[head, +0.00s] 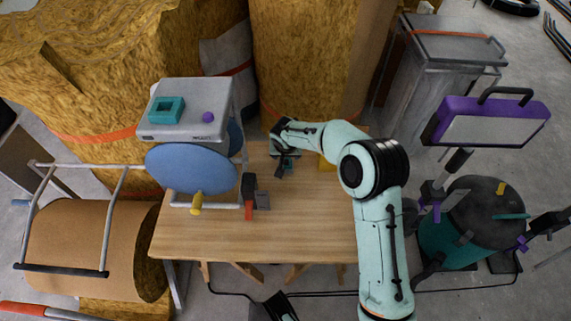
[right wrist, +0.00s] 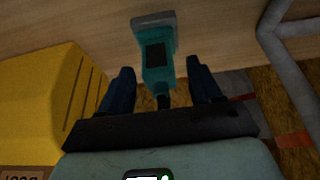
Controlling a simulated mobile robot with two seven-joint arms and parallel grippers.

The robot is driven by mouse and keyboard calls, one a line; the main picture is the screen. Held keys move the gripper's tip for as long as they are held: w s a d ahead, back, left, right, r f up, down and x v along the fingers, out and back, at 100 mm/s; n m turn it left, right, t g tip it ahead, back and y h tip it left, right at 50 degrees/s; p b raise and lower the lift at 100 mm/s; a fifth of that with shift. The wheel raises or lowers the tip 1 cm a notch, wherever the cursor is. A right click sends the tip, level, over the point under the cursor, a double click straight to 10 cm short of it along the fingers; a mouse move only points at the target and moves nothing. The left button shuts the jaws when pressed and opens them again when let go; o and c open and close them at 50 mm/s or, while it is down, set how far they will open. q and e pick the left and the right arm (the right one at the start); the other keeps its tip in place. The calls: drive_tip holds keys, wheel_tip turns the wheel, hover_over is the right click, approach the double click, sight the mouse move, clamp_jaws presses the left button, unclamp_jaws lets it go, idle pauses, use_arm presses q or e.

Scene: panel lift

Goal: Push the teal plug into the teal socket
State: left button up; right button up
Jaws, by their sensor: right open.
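The teal plug (right wrist: 157,62) lies on the wooden table, with a dark patch on its face and a dark stub at its near end. My right gripper (right wrist: 158,80) is open, with one dark finger on each side of the plug and gaps between. In the head view my right gripper (head: 283,165) is low over the back of the table and mostly hides the plug. A square teal frame, which looks like the teal socket (head: 165,119), sits on top of the grey box at the left, beside a purple knob (head: 208,117). My left gripper does not show.
The grey box (head: 210,95) stands at the table's left, with a blue disc (head: 190,168) below it. A yellow block (right wrist: 45,100) is close to my right gripper. A purple-framed lamp (head: 490,122) stands right. The table's front (head: 290,235) is clear.

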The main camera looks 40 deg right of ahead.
drive_tip(key=shift+x, duration=1)
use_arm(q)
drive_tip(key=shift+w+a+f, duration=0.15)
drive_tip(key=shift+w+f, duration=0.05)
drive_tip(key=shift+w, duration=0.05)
use_arm(e)
drive_tip(key=shift+r, duration=0.1)
drive_tip(key=c, duration=1)
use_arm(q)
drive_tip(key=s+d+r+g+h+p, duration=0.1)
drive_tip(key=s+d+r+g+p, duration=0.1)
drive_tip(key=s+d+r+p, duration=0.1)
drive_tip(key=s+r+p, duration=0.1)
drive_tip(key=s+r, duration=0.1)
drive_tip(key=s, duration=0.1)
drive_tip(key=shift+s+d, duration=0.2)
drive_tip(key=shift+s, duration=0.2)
use_arm(e)
wheel_tip(320, 180, up, 20)
